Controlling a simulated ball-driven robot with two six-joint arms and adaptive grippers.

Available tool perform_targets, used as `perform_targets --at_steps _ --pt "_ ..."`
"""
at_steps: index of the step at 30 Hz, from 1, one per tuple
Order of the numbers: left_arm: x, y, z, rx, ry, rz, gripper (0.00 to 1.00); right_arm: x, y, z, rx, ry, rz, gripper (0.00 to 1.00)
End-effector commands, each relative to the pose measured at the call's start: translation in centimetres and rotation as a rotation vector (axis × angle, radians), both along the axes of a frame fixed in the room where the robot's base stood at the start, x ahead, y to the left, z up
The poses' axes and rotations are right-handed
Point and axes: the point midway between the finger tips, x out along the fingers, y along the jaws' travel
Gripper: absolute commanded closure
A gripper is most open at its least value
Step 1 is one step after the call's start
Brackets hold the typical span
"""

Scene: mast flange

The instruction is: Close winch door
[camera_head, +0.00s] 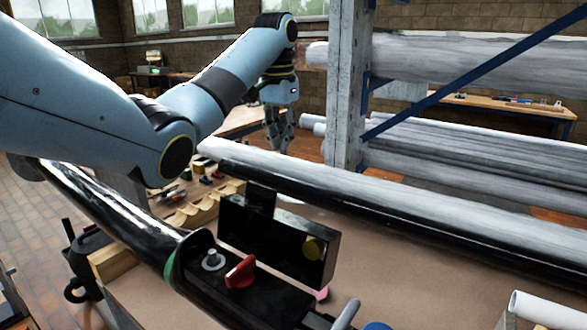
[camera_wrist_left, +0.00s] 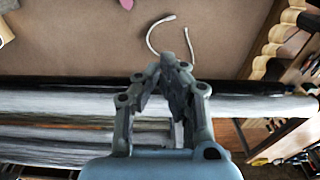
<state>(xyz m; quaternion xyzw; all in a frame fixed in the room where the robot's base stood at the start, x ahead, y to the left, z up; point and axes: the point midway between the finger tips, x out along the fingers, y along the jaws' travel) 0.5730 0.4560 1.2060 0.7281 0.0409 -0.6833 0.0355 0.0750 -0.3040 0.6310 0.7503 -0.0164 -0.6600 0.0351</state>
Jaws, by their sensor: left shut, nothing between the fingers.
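A black panel (camera_head: 275,240) with a yellow round spot on its face, which looks like the winch door, stands upright at the lower middle of the head view. It stands apart from the black winch body (camera_head: 225,285), which carries a red knob (camera_head: 241,272) and a grey stud. I cannot tell where its hinge is. My left gripper (camera_head: 280,147) is up and back from the panel, near the long grey mast. In the left wrist view its fingertips (camera_wrist_left: 172,62) are together and empty. The panel cannot be made out there. My right gripper does not show.
The long mast (camera_head: 350,190) runs across behind the panel, over a brown tabletop (camera_head: 420,270). An upright grey post (camera_head: 346,85) with a blue brace stands right of my left gripper. A curved white strip (camera_wrist_left: 152,38) lies beyond the fingertips.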

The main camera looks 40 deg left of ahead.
Motion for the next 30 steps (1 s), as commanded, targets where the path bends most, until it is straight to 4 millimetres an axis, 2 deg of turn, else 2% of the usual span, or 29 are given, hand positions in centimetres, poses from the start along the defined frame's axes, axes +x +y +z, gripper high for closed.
perform_targets --at_steps 2,4,9,13,16,19,21,24,30 --pt "0.0 0.2 0.2 -0.003 0.002 0.004 1.0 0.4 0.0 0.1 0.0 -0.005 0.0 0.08" --pt "0.1 0.2 -0.3 -0.005 0.003 0.004 1.0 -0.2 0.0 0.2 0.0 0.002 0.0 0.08" --pt "0.3 0.1 -2.9 -0.006 0.005 0.003 1.0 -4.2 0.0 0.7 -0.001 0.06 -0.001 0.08" --pt "0.4 0.2 -5.7 -0.006 0.005 0.003 1.0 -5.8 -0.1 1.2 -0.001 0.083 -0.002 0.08" --pt "0.5 0.2 -8.0 -0.006 0.005 0.004 1.0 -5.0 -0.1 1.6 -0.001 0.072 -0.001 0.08" --pt "0.7 0.2 -9.9 -0.006 0.004 0.003 1.0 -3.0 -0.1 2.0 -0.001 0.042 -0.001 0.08" --pt "-0.6 0.2 -9.0 0.001 0.001 0.002 1.0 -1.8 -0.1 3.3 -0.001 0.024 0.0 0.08" --pt "-1.9 0.1 -8.6 0.0 0.001 0.002 1.0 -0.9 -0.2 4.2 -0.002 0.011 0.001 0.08" --pt "-3.0 -0.2 -8.5 -0.002 0.0 0.002 1.0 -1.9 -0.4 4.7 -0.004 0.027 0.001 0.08"
